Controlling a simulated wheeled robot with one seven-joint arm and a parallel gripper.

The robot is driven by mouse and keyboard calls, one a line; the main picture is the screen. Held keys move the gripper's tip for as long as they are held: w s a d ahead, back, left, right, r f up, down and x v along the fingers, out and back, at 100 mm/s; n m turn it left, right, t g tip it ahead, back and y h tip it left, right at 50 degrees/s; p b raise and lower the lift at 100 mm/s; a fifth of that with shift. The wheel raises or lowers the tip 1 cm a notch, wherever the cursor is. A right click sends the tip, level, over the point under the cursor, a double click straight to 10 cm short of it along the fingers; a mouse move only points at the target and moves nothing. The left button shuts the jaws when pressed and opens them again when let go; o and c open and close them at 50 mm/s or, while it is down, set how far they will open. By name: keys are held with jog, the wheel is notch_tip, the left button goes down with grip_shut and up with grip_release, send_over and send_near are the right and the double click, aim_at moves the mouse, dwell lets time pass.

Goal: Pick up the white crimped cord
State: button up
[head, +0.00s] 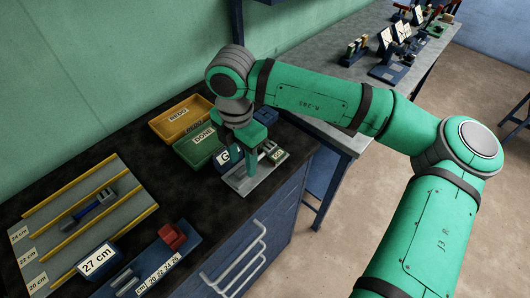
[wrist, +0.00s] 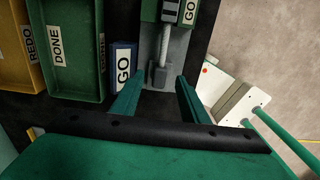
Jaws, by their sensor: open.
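My gripper (wrist: 158,91) is open, its two green fingers apart with nothing between their tips. In the wrist view a pale grey, rod-like piece with a blockish end (wrist: 158,76) lies on the press's grey base plate (wrist: 178,52), just beyond the fingertips. I cannot tell whether it is the white crimped cord or part of the press. No other white cord is clear in either view.
A yellow REDO tray (head: 181,106) and a green DONE tray (head: 184,150) stand left of the press. A blue GO block (wrist: 123,70) is close to the left finger. A measuring board (head: 60,219) and a 27 cm sign (head: 98,262) lie front left.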

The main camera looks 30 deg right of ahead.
jog(key=shift+f, duration=1.4)
jog(key=shift+c, duration=0.3)
grip_shut()
jog(key=shift+r, duration=0.1)
